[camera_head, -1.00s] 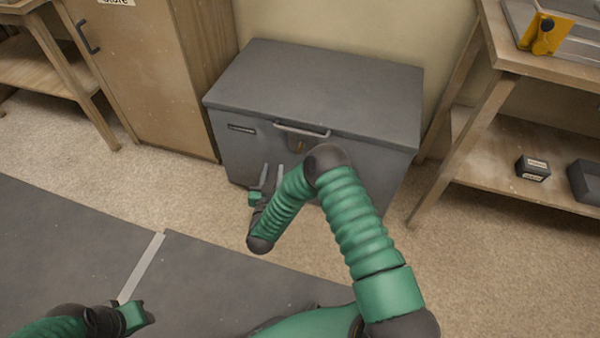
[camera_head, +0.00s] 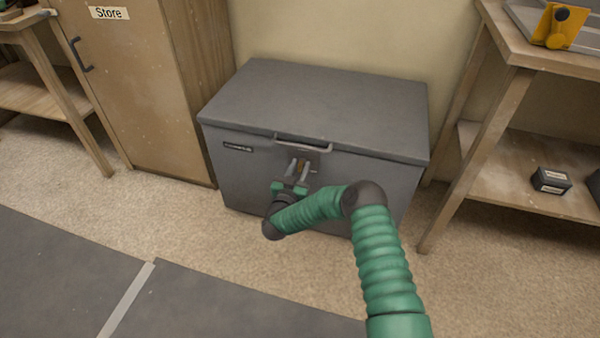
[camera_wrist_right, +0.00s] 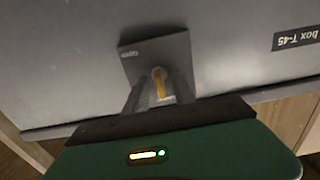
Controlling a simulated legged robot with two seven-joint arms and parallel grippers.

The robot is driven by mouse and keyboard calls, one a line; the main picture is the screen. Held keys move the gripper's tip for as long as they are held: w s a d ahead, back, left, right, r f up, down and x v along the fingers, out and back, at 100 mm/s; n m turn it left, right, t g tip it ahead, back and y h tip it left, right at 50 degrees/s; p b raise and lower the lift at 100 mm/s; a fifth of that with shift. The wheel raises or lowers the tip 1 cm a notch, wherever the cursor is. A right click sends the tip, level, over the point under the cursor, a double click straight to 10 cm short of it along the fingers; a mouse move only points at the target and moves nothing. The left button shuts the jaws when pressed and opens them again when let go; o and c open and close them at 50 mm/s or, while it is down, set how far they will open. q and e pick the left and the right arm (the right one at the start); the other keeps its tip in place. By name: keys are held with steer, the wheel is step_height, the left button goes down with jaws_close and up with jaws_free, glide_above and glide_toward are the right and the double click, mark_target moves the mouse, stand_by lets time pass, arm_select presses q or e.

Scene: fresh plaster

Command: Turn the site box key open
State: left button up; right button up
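The grey site box (camera_head: 230,167) stands on the floor against the wall with its lid down. Its small brass key (camera_head: 300,164) sits at the lock on the front, below the handle; it also shows in the right wrist view (camera_wrist_right: 159,84), in front of a dark lock plate (camera_wrist_right: 150,54). My right gripper (camera_head: 298,168) is at the lock, its two fingers apart with the key between them. In the right wrist view the fingers (camera_wrist_right: 158,88) stand on either side of the key; I cannot see clear contact. My left gripper is out of view.
A wooden cabinet marked Store (camera_head: 130,90) stands left of the box. A wooden bench (camera_head: 490,130) with a lower shelf stands to the right, holding a small dark box (camera_head: 550,180). The carpet in front is clear, with a dark mat (camera_head: 60,270) nearer me.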

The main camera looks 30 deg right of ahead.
steer(key=shift+w+d+r, duration=0.1)
steer(key=shift+w+d, duration=0.05)
steer(key=shift+d, duration=0.05)
steer(key=shift+c, duration=0.4)
jaws_close()
